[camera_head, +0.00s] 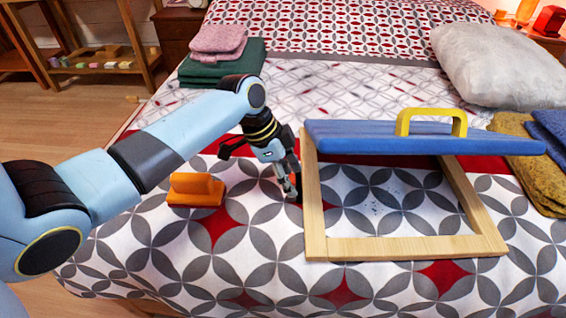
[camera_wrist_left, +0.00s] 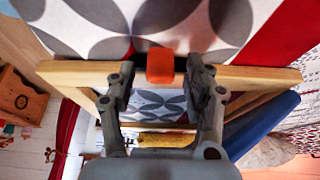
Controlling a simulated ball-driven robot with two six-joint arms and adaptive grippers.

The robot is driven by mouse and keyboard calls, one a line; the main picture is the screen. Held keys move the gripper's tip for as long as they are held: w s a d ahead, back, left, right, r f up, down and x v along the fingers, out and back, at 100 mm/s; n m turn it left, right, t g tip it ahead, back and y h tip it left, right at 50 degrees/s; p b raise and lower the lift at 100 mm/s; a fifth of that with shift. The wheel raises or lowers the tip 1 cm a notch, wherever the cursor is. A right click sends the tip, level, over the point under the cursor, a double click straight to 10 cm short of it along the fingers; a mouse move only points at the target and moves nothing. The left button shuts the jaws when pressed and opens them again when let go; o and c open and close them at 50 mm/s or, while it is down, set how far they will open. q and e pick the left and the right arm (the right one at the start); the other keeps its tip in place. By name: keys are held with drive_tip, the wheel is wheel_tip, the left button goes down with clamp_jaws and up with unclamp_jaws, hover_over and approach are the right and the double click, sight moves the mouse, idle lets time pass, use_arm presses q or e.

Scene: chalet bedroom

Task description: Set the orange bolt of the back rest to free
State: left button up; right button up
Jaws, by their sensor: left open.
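The back rest is a wooden frame (camera_head: 400,248) on the bed with a blue panel (camera_head: 350,137) at its far side, carrying a yellow handle (camera_head: 431,113). The panel sits above the frame's far part. My left gripper (camera_head: 291,190) points down just beside the frame's left bar. In the left wrist view, the orange bolt (camera_wrist_left: 160,65) is at the frame's bar (camera_wrist_left: 85,74), between the two open fingers, with a gap on each side. In the head view the gripper largely hides the bolt, and I cannot tell its setting. My right gripper is not in view.
An orange block with a raised grip (camera_head: 195,190) lies on the bed left of my left gripper. Folded pink and green cloths (camera_head: 222,62) lie behind my arm. A white pillow (camera_head: 500,65) and mustard and blue cloths (camera_head: 535,160) lie to the right. The bed's front is clear.

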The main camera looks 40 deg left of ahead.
use_arm(q)
drive_tip(key=v, duration=1.1)
drive_tip(key=shift+r, duration=0.15)
drive_tip(key=shift+s, duration=0.2)
